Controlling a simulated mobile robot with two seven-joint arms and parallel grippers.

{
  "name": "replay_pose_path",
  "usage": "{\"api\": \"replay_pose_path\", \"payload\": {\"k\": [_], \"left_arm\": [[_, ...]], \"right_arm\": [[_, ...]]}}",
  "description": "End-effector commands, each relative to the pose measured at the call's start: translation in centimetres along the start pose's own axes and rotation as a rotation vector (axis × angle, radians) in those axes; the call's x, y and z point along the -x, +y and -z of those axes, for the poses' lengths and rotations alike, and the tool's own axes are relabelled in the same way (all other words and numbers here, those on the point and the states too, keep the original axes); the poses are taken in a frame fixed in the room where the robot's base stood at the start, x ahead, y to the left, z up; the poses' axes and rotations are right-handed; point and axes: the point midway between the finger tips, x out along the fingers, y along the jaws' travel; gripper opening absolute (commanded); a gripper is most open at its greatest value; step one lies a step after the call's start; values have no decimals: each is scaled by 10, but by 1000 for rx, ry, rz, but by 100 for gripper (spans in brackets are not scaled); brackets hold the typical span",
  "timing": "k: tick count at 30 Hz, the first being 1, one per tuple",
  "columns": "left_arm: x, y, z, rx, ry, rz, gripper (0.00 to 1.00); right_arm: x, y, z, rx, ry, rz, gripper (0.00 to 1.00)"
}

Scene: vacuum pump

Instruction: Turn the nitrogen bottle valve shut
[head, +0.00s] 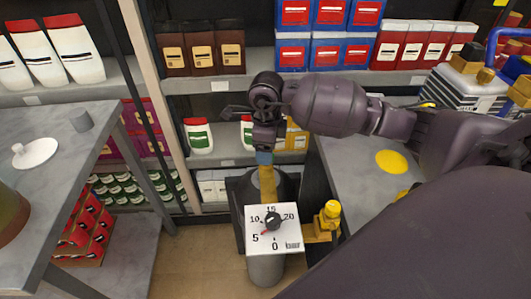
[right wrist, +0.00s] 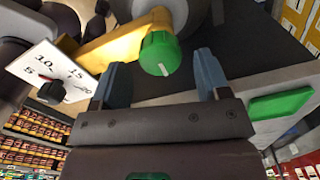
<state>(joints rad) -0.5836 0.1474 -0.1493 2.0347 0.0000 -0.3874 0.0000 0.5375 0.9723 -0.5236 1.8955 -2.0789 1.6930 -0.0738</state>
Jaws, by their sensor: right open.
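The nitrogen bottle (head: 265,270) stands upright on the floor, with a yellow neck fitting (head: 267,185) above a white square gauge (head: 272,229). The gauge's red needle points near 5. In the right wrist view the valve is a round green knob (right wrist: 162,52) with a white line on its face, on a yellow fitting (right wrist: 105,42). My right gripper (head: 264,157) is above the bottle neck and hides the knob in the head view. In the right wrist view its two blue fingers (right wrist: 162,62) are apart, with the green knob between and just beyond the tips. My left gripper is not in view.
A grey table (head: 350,165) with a yellow disc (head: 391,161) stands right of the bottle. A small yellow fitting (head: 331,211) sticks out beside the gauge. Stocked shelves (head: 240,85) line the back. Another grey table (head: 75,150) is at left, with bare floor between.

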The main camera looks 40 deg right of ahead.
Motion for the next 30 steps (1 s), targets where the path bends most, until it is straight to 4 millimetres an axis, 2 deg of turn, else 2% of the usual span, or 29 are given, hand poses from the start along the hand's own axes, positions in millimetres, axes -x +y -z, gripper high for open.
{"api": "replay_pose_path", "payload": {"k": [1,6,17,27,30], "left_arm": [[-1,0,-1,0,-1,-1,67],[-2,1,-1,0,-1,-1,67],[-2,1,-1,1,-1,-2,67],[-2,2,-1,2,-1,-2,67],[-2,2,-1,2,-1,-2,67]], "right_arm": [[-8,0,0,-1,1,-3,69],[-21,0,0,-1,1,-2,69],[-24,0,0,0,-1,0,69],[-24,0,0,-1,0,0,20],[-23,0,0,-3,0,0,20]]}}
